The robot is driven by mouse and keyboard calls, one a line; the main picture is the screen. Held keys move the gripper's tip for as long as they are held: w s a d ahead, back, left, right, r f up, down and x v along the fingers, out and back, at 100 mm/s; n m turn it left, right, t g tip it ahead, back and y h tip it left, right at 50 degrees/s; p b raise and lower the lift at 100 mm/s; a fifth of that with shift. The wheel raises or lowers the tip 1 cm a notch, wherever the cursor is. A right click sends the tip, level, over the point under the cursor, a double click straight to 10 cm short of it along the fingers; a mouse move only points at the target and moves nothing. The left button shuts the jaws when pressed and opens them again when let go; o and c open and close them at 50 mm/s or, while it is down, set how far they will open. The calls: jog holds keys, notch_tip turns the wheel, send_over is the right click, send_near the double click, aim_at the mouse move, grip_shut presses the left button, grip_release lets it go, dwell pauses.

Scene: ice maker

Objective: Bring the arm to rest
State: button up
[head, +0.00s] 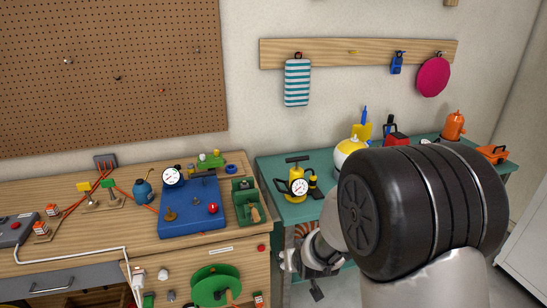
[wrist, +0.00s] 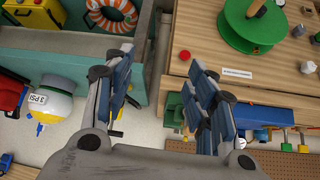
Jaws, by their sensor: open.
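My gripper (head: 308,283) hangs in front of the gap between the wooden bench (head: 120,240) and the teal bench (head: 270,180), below the tabletops. In the wrist view my gripper (wrist: 158,90) shows its two padded fingers spread well apart, with nothing between them. My dark, rounded arm joint fills the right of the head view and hides part of the teal bench.
A yellow pump (head: 297,183) stands on the teal bench. A green reel (head: 214,286) is on the wooden bench's front. An orange-and-white ring (wrist: 112,14) shows near the left finger.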

jog(key=s+d+r+g, duration=0.1)
jog(key=s+d+r, duration=0.2)
jog(key=s+r, duration=0.45)
jog(key=s+d+r, duration=0.2)
jog(key=s+r, duration=0.5)
jog(key=r, duration=0.1)
jog(key=s+d+r+g, duration=0.1)
jog(key=s+r, duration=0.1)
jog(key=s, duration=0.6)
jog(key=s+d+r+m+g+h, duration=0.1)
jog(key=s+d, duration=0.1)
jog(key=s, duration=0.7)
jog(key=shift+r, duration=0.35)
